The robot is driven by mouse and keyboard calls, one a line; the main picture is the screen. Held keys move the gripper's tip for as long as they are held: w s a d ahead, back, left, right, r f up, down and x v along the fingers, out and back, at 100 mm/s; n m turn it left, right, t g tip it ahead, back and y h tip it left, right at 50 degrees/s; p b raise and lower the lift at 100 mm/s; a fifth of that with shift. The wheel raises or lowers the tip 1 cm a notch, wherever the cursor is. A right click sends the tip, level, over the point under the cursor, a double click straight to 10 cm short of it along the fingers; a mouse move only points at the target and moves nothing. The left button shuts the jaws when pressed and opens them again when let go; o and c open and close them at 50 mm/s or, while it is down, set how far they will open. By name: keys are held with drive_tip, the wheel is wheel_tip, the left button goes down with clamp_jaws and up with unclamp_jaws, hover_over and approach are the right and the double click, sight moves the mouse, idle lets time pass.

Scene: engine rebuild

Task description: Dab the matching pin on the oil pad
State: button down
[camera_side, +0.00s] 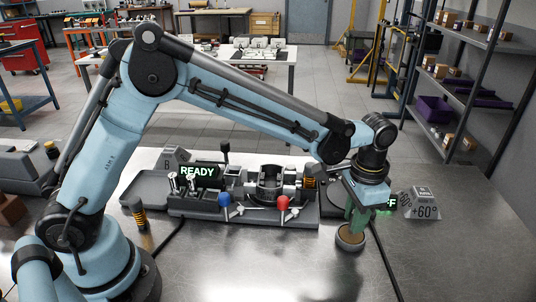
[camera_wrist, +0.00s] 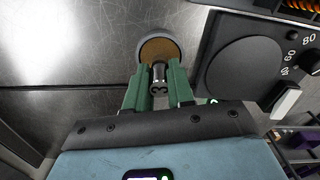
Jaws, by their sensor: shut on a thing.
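My gripper (camera_side: 358,217) has green fingers pointing down at the right front of the bench. In the wrist view the fingers (camera_wrist: 159,86) are shut on a small grey metal pin (camera_wrist: 158,74). The oil pad (camera_side: 350,240) is a round tan pad in a grey dish, directly below the fingertips. It also shows in the wrist view (camera_wrist: 157,46), where the pin overlaps its near edge. I cannot tell whether the pin touches the pad. In the side view the pin is hidden by the fingers.
A grey fixture (camera_side: 292,217) with a READY screen (camera_side: 198,171), a blue knob (camera_side: 224,199) and a red knob (camera_side: 283,203) stands behind left. The front bench is clear.

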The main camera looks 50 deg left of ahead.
drive_tip(key=shift+f, duration=0.9)
idle(0.8)
drive_tip(key=shift+r, duration=0.1)
idle(0.4)
drive_tip(key=shift+r, duration=3.45)
drive_tip(key=shift+a, duration=0.1)
